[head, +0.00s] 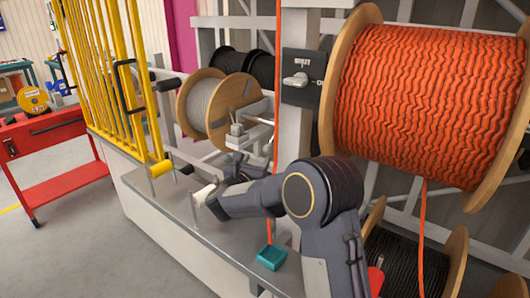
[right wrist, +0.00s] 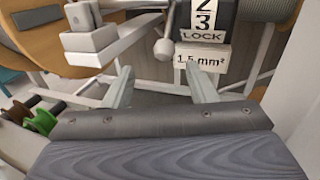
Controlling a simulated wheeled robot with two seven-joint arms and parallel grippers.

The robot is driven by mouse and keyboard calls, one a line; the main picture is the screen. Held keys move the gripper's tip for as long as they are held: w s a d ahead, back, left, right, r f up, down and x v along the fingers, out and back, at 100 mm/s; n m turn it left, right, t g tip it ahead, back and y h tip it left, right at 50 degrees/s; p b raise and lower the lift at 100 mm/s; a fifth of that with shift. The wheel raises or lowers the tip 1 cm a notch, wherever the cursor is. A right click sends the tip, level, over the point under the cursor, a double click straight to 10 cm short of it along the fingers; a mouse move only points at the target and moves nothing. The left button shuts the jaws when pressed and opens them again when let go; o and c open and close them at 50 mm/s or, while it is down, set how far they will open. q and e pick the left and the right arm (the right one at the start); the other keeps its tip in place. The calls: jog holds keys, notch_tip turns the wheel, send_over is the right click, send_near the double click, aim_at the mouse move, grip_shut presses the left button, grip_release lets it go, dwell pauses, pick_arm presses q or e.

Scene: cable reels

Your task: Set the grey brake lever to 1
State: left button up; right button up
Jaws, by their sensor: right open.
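The grey brake lever (right wrist: 165,22) shows in the right wrist view as a short rod with a ball-shaped end. The ball is beside the lower part of a black scale plate (right wrist: 207,22) marked 2, 3 and LOCK, level with about LOCK; the 1 is out of the frame. In the head view the brake (head: 237,130) is small, in front of the grey cable reel. My right gripper (right wrist: 162,84) is open and empty, its two fingertips just below the ball and apart from it. It also shows in the head view (head: 238,160), partly hidden by my arm. My left gripper is not in view.
A label reading 1.5 mm² (right wrist: 202,58) sits under the scale. A grey block (right wrist: 90,36) is left of the lever. Yellow bars (head: 120,70) stand left. A large orange reel (head: 420,105) and a black switch plate (head: 302,78) are right. A teal block (head: 271,258) lies on the bench.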

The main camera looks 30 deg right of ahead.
aim_at(266, 151)
jog(key=shift+m+g+h, duration=0.3)
jog(key=shift+m+h, duration=0.1)
jog(key=shift+m, duration=0.1)
jog(key=p+x, duration=0.1)
jog(key=x, duration=0.7)
jog(key=shift+s+f, duration=0.1)
jog(key=shift+f, duration=0.1)
jog(key=shift+c, duration=0.4)
grip_shut()
